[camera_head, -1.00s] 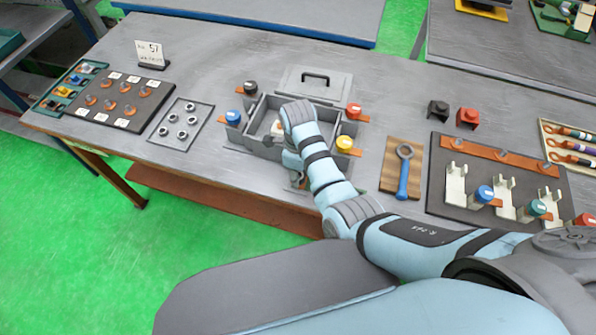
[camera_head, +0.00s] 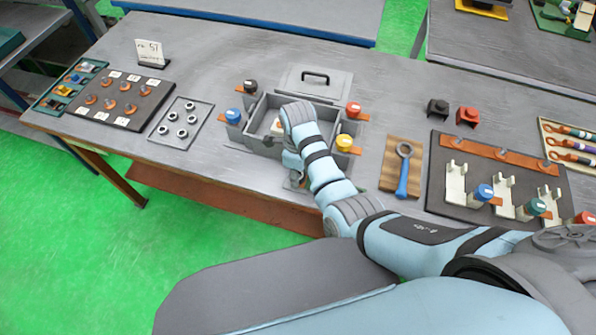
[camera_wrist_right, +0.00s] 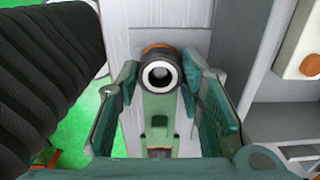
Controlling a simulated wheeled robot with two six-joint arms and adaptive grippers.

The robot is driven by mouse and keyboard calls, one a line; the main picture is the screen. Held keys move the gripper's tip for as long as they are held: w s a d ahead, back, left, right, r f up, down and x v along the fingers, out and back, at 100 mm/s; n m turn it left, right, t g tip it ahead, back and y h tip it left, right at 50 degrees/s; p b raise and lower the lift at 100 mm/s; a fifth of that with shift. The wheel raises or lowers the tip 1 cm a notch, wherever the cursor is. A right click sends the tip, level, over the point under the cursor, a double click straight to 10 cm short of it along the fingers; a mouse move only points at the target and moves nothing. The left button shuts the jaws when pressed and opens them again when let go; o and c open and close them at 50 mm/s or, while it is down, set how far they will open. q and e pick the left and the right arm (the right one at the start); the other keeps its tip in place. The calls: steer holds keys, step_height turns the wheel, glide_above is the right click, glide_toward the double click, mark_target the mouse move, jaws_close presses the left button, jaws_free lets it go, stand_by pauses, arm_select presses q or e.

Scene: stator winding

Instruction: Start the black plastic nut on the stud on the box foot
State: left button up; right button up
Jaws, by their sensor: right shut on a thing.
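The grey open box (camera_head: 262,151) stands near the front edge of the bench, with coloured caps at its corners. My right arm reaches across it, and my right gripper (camera_head: 297,180) is low at the box's front side, mostly hidden by the arm. In the right wrist view my right gripper (camera_wrist_right: 160,85) has its green fingers on either side of the black nut (camera_wrist_right: 160,75), seen end-on with a pale ring and dark centre. A copper-coloured edge (camera_wrist_right: 157,47) shows right behind the nut. The stud and its contact with the nut cannot be made out. My left gripper is out of view.
The box lid (camera_head: 315,82) with a black handle lies behind the box. A wrench (camera_head: 403,170) on a wooden board is to the right, and a tray of metal nuts (camera_head: 181,123) to the left. The bench's front edge is close to the gripper.

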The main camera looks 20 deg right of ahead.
steer(key=shift+s+f, duration=0.15)
steer(key=m, duration=0.6)
steer(key=shift+f, duration=0.1)
steer(key=o, duration=1.1)
steer(key=shift+w+r, duration=0.2)
steer(key=shift+r, duration=3.45)
steer(key=shift+s+f, duration=0.1)
